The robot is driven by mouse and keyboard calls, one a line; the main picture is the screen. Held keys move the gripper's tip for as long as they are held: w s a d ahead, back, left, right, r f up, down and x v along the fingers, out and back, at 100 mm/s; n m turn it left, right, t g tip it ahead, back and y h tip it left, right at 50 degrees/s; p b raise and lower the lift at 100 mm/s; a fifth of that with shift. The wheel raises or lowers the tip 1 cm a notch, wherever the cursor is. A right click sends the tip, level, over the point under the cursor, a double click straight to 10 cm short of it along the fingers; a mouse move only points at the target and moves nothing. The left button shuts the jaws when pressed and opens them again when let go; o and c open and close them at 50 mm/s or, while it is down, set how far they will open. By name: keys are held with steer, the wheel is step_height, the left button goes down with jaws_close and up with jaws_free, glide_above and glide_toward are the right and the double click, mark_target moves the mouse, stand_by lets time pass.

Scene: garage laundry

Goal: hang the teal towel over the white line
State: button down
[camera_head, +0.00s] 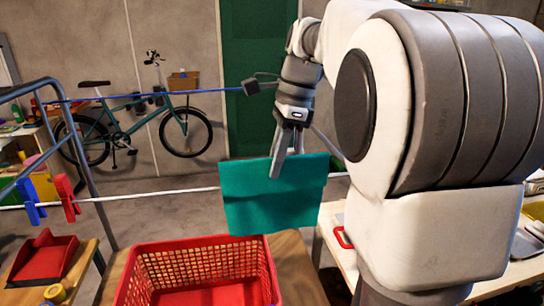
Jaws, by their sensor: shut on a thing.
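The teal towel (270,205) hangs spread out and roughly rectangular in the middle of the view. My gripper (283,165) is shut on its upper edge from above, with one finger showing in front of the cloth. The white line (150,194) runs across the view and rises slightly to the right. The towel hides a stretch of it, and the line shows again just right of the towel. The towel's top edge is higher in the picture than the line. I cannot tell whether the towel touches the line.
A blue clothespin (32,203) and a red clothespin (67,198) sit on the line at left. A blue line (190,93) runs farther up. A red basket (190,262) stands below on a wooden table (300,268). A grey metal frame (75,150) stands at left.

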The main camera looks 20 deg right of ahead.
steer(key=shift+f+b, duration=1.05)
steer(key=shift+f, duration=1)
steer(key=c, duration=0.8)
jaws_free()
steer(key=shift+o, duration=0.2)
steer(key=shift+r, duration=0.15)
steer(key=w+p+v, duration=0.1)
steer(key=p+v, duration=0.3)
steer(key=v, duration=1.3)
steer(key=shift+s, duration=0.45)
